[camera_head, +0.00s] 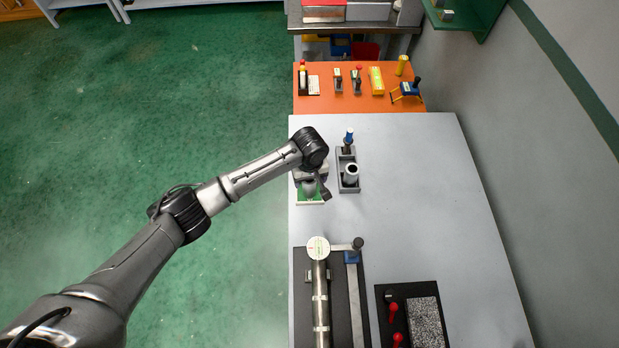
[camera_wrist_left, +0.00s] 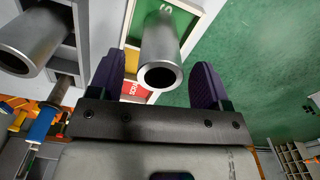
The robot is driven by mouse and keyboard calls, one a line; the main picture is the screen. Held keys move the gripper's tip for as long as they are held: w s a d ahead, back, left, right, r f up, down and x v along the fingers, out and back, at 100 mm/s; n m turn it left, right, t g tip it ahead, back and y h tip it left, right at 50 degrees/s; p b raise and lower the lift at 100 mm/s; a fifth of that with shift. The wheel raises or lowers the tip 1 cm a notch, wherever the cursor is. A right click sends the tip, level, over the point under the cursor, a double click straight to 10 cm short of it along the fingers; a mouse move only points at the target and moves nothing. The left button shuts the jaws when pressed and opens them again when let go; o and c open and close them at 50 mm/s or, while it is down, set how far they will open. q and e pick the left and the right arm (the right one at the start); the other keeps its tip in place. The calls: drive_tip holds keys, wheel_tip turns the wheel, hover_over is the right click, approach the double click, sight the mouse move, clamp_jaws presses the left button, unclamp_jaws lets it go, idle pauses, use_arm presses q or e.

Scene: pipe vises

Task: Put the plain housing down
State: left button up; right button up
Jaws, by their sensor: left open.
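A plain grey metal housing (camera_wrist_left: 160,50) stands upright on a white-rimmed green tray (camera_wrist_left: 190,22) in the left wrist view. In the head view the tray (camera_head: 312,202) is at the table's left edge, and the housing (camera_head: 310,188) is partly covered by my arm. My left gripper (camera_wrist_left: 158,66) is open, with one dark finger on each side of the housing and gaps showing. A second grey housing (camera_wrist_left: 32,42) stands in a grey vise (camera_head: 348,187) to the right of the tray in the head view. My right gripper is not in view.
A blue-topped handle (camera_head: 349,136) rises behind the vise. A black fixture with a long pipe (camera_head: 320,290) and a black board with red handles (camera_head: 393,311) lie at the front. An orange bench (camera_head: 330,105) adjoins behind. The table's right side (camera_head: 430,180) is clear.

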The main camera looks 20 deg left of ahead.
use_arm(q)
wheel_tip(320, 180, up, 12)
drive_tip(key=shift+f+p, duration=0.2)
drive_tip(key=shift+p, duration=0.25)
